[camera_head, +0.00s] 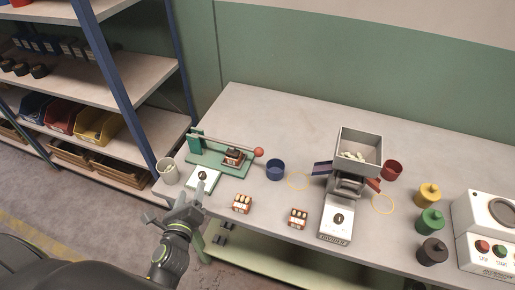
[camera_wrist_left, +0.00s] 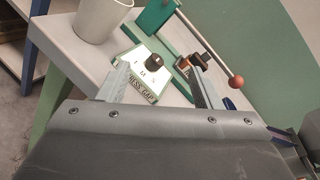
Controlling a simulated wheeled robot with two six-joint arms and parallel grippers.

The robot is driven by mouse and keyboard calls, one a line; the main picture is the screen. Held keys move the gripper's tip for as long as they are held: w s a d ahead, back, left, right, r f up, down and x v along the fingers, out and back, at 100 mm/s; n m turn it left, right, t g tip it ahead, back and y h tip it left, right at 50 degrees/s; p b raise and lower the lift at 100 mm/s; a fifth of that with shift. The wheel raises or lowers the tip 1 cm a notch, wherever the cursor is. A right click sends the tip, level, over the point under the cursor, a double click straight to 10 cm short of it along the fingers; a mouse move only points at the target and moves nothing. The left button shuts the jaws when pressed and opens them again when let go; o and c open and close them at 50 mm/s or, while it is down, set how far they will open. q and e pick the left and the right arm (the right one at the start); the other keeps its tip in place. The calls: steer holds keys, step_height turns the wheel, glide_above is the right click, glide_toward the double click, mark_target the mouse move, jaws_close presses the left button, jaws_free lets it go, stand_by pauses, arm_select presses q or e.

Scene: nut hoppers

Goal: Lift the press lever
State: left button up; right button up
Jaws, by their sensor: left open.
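The press stands at the left end of the table, with a green base (camera_head: 208,158), a green upright post (camera_head: 196,142) and a lever (camera_head: 228,144) ending in a red-brown ball (camera_head: 259,152). The lever runs nearly level from the post to the right. In the left wrist view the ball (camera_wrist_left: 236,82) is at the right, beyond the fingers. My left gripper (camera_head: 201,190) is open and empty at the table's front edge, in front of the white press-gap dial box (camera_head: 203,178). In the left wrist view the box (camera_wrist_left: 146,88) shows between the fingers. My right gripper is not in view.
A whitish cup (camera_head: 168,171) stands left of the press and a blue cup (camera_head: 275,170) right of it. Small nut blocks (camera_head: 242,203) sit near the front edge. A grey hopper (camera_head: 358,151) stands mid-table, with coloured knobbed weights (camera_head: 431,221) to the right. A shelf rack (camera_head: 110,70) is at left.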

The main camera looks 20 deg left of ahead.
arm_select(q)
steer(key=d+m+h, duration=0.2)
steer(key=d+m, duration=0.1)
steer(key=m, duration=0.2)
steer(key=w+d+r+m+t+h, duration=0.1)
steer(key=d+m+h, duration=0.1)
steer(key=m, duration=0.3)
steer(key=w+d+r+m+t+h, duration=0.1)
steer(key=d+m+h, duration=0.2)
steer(key=m, duration=0.3)
steer(key=shift+d+r, duration=0.25)
steer(key=shift+d, duration=0.4)
steer(key=shift+w+d+m+h+p, duration=0.15)
steer(key=shift+d+m+h+p, duration=0.25)
steer(key=shift+m, duration=0.3)
steer(key=p, duration=0.1)
glide_toward(256, 154)
steer(key=x, duration=0.2)
steer(key=shift+w+r, duration=0.15)
steer(key=shift+w, duration=0.1)
steer(key=x, duration=0.9)
steer(key=shift+a, duration=0.1)
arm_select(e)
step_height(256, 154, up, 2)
arm_select(q)
steer(key=shift+c, duration=0.5)
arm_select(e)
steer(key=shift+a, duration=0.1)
